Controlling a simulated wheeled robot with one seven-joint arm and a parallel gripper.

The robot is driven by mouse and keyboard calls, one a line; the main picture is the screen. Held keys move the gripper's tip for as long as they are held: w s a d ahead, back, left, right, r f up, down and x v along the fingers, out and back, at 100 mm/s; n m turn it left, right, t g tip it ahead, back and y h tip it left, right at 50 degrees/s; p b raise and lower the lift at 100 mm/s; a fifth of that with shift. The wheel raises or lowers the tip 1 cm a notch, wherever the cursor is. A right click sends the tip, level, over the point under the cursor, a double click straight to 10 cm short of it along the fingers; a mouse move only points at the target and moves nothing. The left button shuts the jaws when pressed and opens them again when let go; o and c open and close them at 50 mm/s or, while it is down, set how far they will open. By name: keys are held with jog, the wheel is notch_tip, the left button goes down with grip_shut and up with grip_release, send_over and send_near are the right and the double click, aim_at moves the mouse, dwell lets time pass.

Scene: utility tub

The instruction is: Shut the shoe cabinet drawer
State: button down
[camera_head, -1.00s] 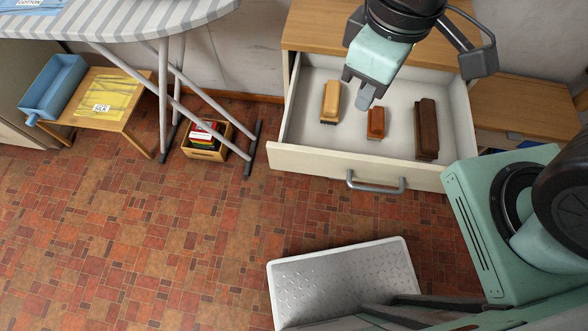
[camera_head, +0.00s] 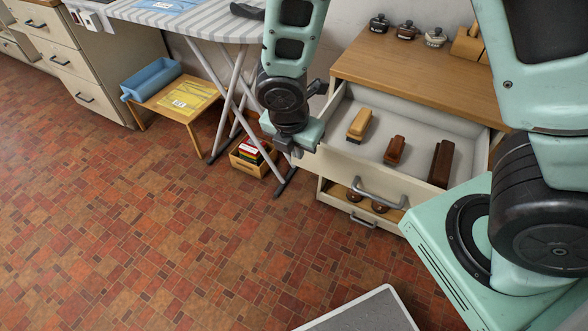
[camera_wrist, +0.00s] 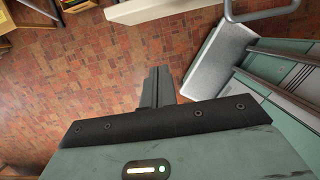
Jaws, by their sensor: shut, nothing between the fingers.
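The cabinet's upper drawer (camera_head: 336,166) stands open, with a pale front and a grey bar handle (camera_head: 378,194). Inside lie a tan brush (camera_head: 359,124), a small reddish-brown brush (camera_head: 395,149) and a larger dark brown brush (camera_head: 441,163). My gripper (camera_head: 288,152) is shut and empty, by the left end of the drawer front, which it partly overlaps in the head view. In the wrist view its fingers (camera_wrist: 157,86) are together, pointing toward the floor, with a gap in the picture to the pale drawer front (camera_wrist: 160,8) and handle (camera_wrist: 262,12).
Below is a lower compartment (camera_head: 345,205) with brown round items. Small pots stand on the wooden cabinet top (camera_head: 420,75). The ironing board (camera_head: 190,25), a low table (camera_head: 178,100) and a book crate (camera_head: 252,158) are left. A grey step (camera_head: 365,315) stands in front. Left floor is clear.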

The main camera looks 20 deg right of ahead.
aim_at(308, 157)
jog(key=shift+w+d+f+b, duration=0.1)
jog(key=shift+w+d+f, duration=0.65)
jog(key=shift+f, duration=0.85)
jog(key=shift+w+d+f+b, duration=0.15)
jog(key=shift+w+d+f, duration=0.6)
jog(key=shift+f, duration=0.9)
jog(key=shift+w+d+f+b, duration=0.1)
jog(key=shift+w+d+f, duration=0.4)
jog(key=shift+d+f, duration=0.8)
jog(key=shift+a+f, duration=0.25)
